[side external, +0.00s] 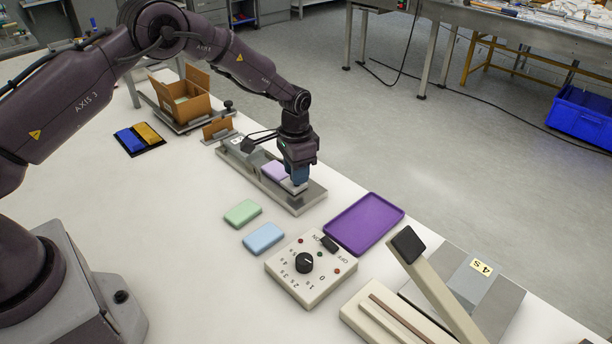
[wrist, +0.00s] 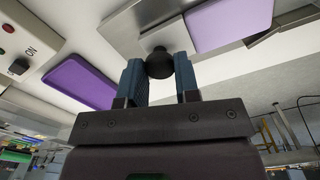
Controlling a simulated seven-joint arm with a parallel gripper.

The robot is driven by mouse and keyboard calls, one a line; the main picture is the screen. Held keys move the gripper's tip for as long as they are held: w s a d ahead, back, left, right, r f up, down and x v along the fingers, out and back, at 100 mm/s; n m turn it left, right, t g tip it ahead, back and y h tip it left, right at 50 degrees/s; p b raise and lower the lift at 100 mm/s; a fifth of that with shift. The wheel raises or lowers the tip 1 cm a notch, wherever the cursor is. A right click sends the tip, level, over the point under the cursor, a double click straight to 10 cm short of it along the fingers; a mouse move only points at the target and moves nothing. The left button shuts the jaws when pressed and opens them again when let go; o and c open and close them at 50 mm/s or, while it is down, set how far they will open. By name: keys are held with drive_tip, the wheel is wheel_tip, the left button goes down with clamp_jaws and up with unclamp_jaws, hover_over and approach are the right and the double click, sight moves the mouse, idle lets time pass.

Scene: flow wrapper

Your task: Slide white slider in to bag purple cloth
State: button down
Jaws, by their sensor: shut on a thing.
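My gripper (side external: 299,178) is low over the right end of the metal flow wrapper (side external: 312,196). In the wrist view, my gripper (wrist: 159,68) has its blue fingers closed around a black round knob (wrist: 159,62). A pale white piece (side external: 291,187), seemingly the white slider, shows under the fingers; most of it is hidden by them. The folded light purple cloth (side external: 274,170) lies flat on the wrapper, just left of my fingers. The cloth also shows in the wrist view (wrist: 228,18), apart from the fingers. I cannot make out the bag.
Green cloth (side external: 242,213) and blue cloth (side external: 263,238) lie on the table in front of the wrapper. A purple tray (side external: 364,222), a dial box (side external: 311,276) and a sealer with a raised lever (side external: 435,285) stand to the right. A cardboard box (side external: 181,98) is behind left.

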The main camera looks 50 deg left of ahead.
drive_tip(key=a, duration=1.3)
drive_tip(key=shift+a, duration=0.35)
drive_tip(key=c, duration=0.9)
unclamp_jaws()
drive_tip(key=shift+a, duration=0.1)
drive_tip(key=shift+c, duration=0.2)
drive_tip(key=shift+o, duration=0.6)
drive_tip(key=shift+d+r, duration=0.15)
drive_tip(key=shift+d, duration=0.05)
drive_tip(key=shift+r, duration=0.3)
wheel_tip(320, 180, up, 12)
drive_tip(key=shift+r, duration=0.1)
